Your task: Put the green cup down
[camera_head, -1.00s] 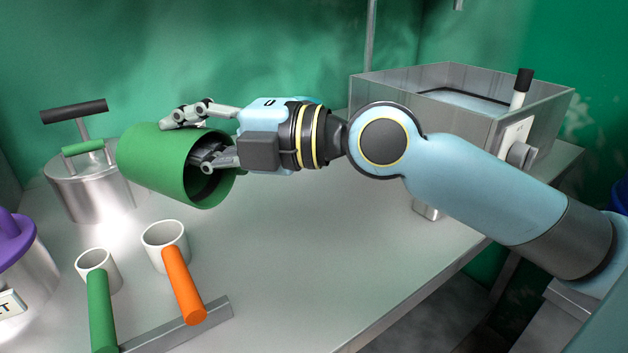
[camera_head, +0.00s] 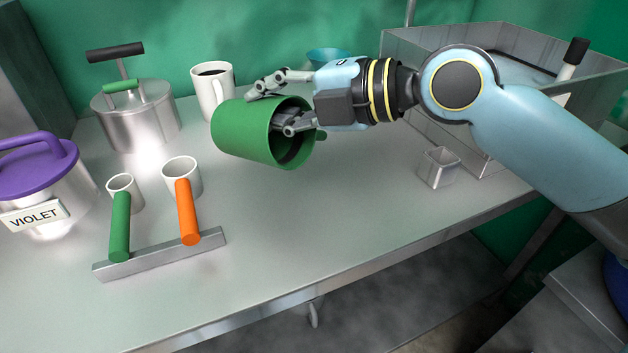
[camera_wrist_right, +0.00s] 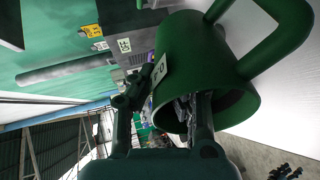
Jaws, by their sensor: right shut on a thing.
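The green cup (camera_head: 236,132) is tilted nearly on its side above the grey table, its open mouth facing right and toward the camera. My right gripper (camera_head: 268,106) is shut on its wall, with one finger outside and one inside the mouth. In the right wrist view the green cup (camera_wrist_right: 190,50) fills the upper middle, with its handle at the upper right and a small white label on its side. The gap between cup and table is hard to judge. My left gripper is not in view.
A white mug (camera_head: 209,92) stands close behind the cup. A lidded metal pot (camera_head: 140,120), a violet-lidded pot (camera_head: 50,185) and a rack (camera_head: 160,255) with two handled cups are left. The front middle table is clear.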

